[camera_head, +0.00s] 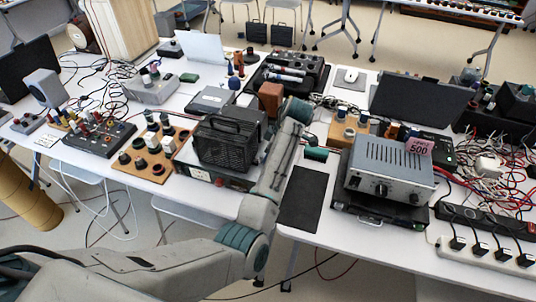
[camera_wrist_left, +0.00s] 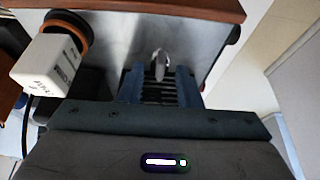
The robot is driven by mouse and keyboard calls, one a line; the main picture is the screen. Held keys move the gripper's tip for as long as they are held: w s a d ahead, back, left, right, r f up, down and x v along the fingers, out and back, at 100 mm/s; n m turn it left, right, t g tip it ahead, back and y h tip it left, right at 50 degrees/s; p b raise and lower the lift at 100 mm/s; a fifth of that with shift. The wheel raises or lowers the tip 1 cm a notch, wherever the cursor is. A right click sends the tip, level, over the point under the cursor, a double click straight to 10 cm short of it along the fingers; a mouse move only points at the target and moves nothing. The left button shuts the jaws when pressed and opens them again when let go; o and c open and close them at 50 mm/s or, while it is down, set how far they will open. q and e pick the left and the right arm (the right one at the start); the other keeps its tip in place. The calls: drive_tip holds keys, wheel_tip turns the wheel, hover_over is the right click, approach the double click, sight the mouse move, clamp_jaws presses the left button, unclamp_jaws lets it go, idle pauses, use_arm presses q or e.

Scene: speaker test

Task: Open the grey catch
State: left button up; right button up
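The grey catch (camera_wrist_left: 161,64) is a small shiny metal piece on a smooth grey panel (camera_wrist_left: 105,50) in the left wrist view. The panel has a reddish-brown edge (camera_wrist_left: 150,10) along the top. My left gripper (camera_wrist_left: 158,78) is open, with one blue-grey finger on each side and the catch in line with the gap between them. I cannot tell whether the fingers touch the catch or the panel. In the head view my left arm reaches up over the middle of the table; its fingertips and the catch cannot be made out there. My right gripper is out of view.
A white plug-like block (camera_wrist_left: 45,72) with a dark and orange ring stands left of the fingers. In the head view, a black ribbed box (camera_head: 228,145) stands left of my forearm and a silver amplifier (camera_head: 390,167) right of it. A dark mat (camera_head: 304,198) lies between.

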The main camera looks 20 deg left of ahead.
use_arm(q)
drive_tip(key=shift+x, duration=0.9)
drive_tip(key=shift+c, duration=0.4)
clamp_jaws()
